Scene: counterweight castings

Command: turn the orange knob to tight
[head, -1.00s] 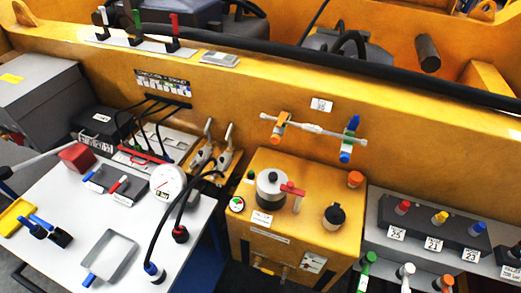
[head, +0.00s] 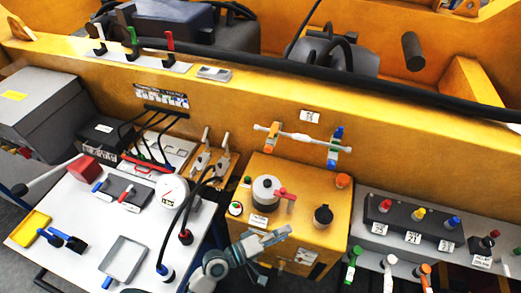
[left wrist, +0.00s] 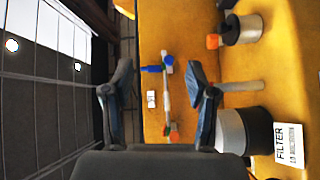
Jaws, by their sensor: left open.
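The orange knob (head: 343,180) stands upright at the back right corner of the yellow box (head: 240,224). It also shows in the left wrist view (left wrist: 212,41), beside the black-capped fitting. My left gripper (head: 282,236) is over the front of the box, to the left of and nearer than the knob, and apart from it. In the left wrist view the fingers of my left gripper (left wrist: 160,70) are spread with nothing between them. The knob lies outside the fingers, to the upper right. Any mark on the knob is too small to read. My right gripper is not in view.
On the box are a grey filter canister (head: 265,190) with a red lever (head: 286,194) and a black-capped fitting (head: 323,214). A pipe with blue and orange handles (head: 300,138) runs along the wall behind. A grey shelf with coloured knobs (head: 411,218) stands at the right.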

